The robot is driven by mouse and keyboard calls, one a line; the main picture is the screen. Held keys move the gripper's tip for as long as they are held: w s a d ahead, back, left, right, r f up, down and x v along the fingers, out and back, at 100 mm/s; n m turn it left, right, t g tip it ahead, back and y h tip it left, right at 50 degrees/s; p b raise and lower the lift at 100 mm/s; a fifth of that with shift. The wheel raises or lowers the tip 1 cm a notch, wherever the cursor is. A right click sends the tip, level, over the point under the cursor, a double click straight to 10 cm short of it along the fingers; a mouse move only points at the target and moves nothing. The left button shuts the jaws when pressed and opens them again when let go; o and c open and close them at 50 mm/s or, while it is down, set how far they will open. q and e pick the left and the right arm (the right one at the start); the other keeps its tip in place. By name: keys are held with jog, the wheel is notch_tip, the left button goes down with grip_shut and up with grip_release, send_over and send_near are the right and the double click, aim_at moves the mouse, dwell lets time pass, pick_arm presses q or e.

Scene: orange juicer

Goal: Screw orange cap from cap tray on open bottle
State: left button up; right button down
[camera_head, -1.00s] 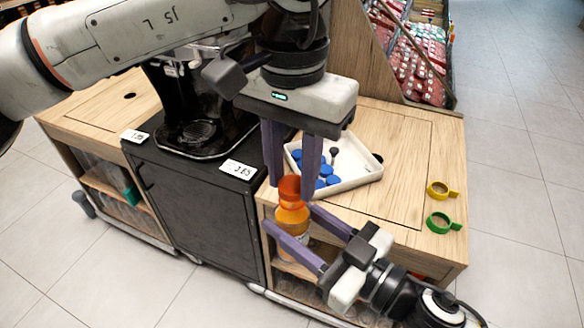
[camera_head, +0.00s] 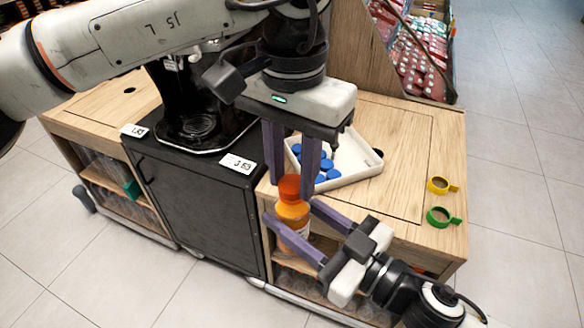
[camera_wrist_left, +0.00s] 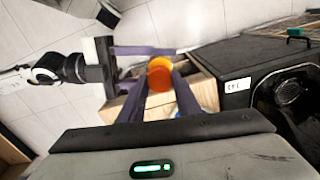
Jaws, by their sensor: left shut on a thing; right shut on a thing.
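An orange cap (camera_head: 289,186) is on top of an orange juice bottle (camera_head: 292,212), which stands upright in front of the counter edge. My left gripper (camera_head: 291,188) reaches down from above, its two long fingers shut on the cap; the cap also shows in the left wrist view (camera_wrist_left: 160,66). My right gripper (camera_head: 290,213) comes in from the lower right and is shut around the bottle body. Cap and bottle appear to touch, but I cannot tell how far the cap is threaded. The white cap tray (camera_head: 358,178) with several blue caps (camera_head: 326,165) lies on the counter behind.
A black juicer (camera_head: 190,110) stands at the left on a dark cabinet (camera_head: 200,190).

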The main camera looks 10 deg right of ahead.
pick_arm(q)
jog(key=m, duration=0.6)
jog(key=o, duration=1)
jog(key=shift+r, duration=2.3)
jog(key=shift+c, duration=0.4)
